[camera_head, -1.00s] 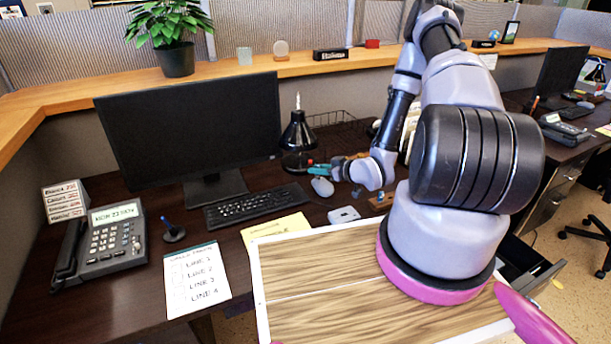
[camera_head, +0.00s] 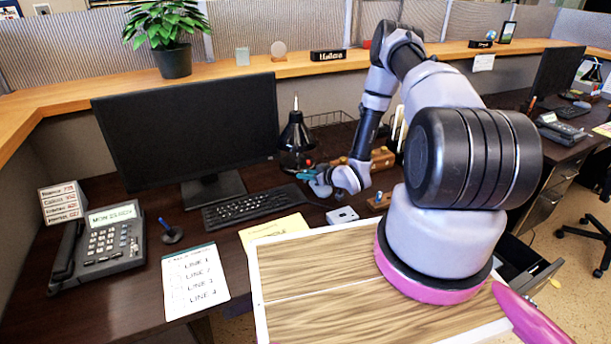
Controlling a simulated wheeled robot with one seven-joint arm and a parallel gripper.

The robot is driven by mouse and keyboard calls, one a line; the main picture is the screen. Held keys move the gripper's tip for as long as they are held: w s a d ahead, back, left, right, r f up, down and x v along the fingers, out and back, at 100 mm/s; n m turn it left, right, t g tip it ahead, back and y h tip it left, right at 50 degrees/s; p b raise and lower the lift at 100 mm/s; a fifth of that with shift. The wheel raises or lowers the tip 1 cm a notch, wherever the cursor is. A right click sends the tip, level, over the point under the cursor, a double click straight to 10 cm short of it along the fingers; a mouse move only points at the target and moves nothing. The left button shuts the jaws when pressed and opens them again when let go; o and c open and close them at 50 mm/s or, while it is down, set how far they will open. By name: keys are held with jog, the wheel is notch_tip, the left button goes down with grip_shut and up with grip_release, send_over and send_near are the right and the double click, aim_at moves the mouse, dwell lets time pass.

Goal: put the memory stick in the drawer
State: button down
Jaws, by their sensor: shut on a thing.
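My gripper (camera_head: 309,175), with teal fingers, is low over the back of the desk, between the keyboard and the black lamp. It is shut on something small. I take this to be the memory stick, but it is too small and hidden by the fingers to make out. The open drawer (camera_head: 538,276) is at the lower right, under the desk's edge and beyond my arm's base. It is dark inside, and my body partly hides it, so its contents cannot be told.
The black lamp (camera_head: 297,139) stands close behind the gripper. The monitor (camera_head: 190,130) and keyboard (camera_head: 252,207) are to its left. A small white box (camera_head: 342,216) and a wooden organizer (camera_head: 382,158) are nearby. A phone (camera_head: 100,243) and list sheet (camera_head: 195,281) lie farther left.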

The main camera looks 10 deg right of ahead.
jog(key=c, duration=0.8)
grip_release()
jog(key=shift+f, duration=0.1)
jog(key=v, duration=1.2)
